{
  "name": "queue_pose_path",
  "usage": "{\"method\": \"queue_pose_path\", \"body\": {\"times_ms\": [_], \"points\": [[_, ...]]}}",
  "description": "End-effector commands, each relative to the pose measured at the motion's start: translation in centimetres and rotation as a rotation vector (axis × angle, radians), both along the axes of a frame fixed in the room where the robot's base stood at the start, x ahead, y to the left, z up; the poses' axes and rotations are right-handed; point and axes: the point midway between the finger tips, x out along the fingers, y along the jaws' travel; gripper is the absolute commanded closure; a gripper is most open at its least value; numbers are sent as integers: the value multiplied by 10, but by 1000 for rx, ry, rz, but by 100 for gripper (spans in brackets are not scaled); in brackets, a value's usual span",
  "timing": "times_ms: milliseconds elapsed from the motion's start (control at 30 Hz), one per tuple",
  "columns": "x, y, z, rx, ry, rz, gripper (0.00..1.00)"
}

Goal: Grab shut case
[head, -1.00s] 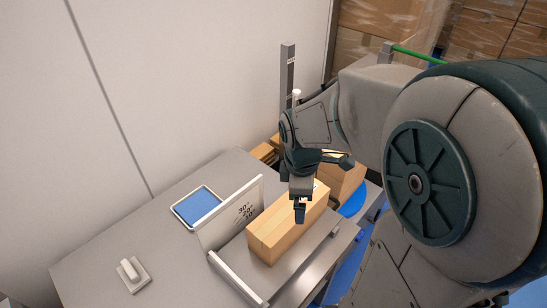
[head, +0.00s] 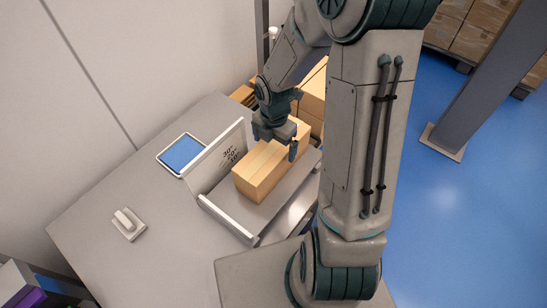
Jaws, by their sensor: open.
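The shut case is a closed tan cardboard box (head: 262,172) lying in a grey metal tray (head: 226,216) with a raised back plate, on the grey table. My gripper (head: 275,150) is open over the far end of the box, pointing down. One finger shows on the near right side of the box's far end; the other is on the left, near the back plate. I cannot tell whether either finger touches the box. The arm hides part of the tray's right end.
A tablet with a blue screen (head: 181,154) lies behind the back plate. A small white device (head: 128,223) sits on the table at left. More cardboard boxes (head: 313,92) stand beyond my gripper. A grey post (head: 486,90) rises from the blue floor at right.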

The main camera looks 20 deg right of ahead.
Motion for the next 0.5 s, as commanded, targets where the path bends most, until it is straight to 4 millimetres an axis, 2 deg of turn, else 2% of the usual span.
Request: {"method": "queue_pose_path", "body": {"times_ms": [33, 267, 500], "points": [[-1, 1, -7, 0, 3, 3, 0], [0, 1, -21, 0, 3, 0, 0], [3, 2, -52, 0, 3, 1, 0]]}}
